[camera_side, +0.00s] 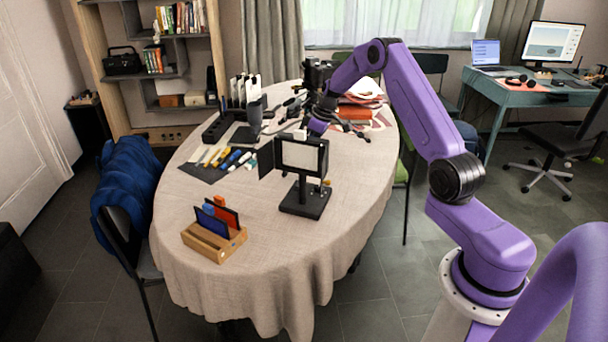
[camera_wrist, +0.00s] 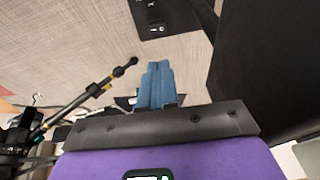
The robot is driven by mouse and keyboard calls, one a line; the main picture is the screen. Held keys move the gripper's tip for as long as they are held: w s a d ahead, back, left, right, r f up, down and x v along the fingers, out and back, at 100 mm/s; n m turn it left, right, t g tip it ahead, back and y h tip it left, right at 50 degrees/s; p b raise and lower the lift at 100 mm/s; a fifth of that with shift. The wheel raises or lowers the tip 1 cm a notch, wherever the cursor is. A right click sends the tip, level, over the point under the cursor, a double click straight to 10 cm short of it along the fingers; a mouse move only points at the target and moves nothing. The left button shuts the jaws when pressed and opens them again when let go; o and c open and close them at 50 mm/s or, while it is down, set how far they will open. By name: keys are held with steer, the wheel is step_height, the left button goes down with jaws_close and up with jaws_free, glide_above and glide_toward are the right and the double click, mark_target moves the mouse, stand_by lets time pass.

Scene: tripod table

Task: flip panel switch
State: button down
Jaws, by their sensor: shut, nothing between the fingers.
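My gripper (camera_wrist: 158,68) shows in the wrist view as two blue fingers pressed together, empty. In the side view its purple wrist is behind the black-framed light panel (camera_side: 301,154), and the fingertips are hard to make out. The panel stands upright on a post with a black base (camera_side: 305,199). In the wrist view a black plate with small fittings (camera_wrist: 160,20), probably that base, lies beyond the fingertips, apart from them. A large dark surface (camera_wrist: 262,70), likely the panel, fills the right side. I cannot tell which fitting is the switch or its position.
A jointed black rod (camera_wrist: 95,92) is left of the fingers in the wrist view. On the tablecloth (camera_side: 270,262) stand a wooden holder (camera_side: 215,246) with coloured plates, several markers (camera_side: 228,158), and a red book stack (camera_side: 356,112). The table's front right is clear.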

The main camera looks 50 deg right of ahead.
steer(key=shift+s+d+r, duration=0.1)
steer(key=shift+r, duration=0.4)
steer(key=x, duration=1.2)
steer(key=shift+s+f, duration=0.25)
steer(key=shift+s, duration=0.05)
steer(key=shift+a+f, duration=0.2)
steer(key=shift+f, duration=0.55)
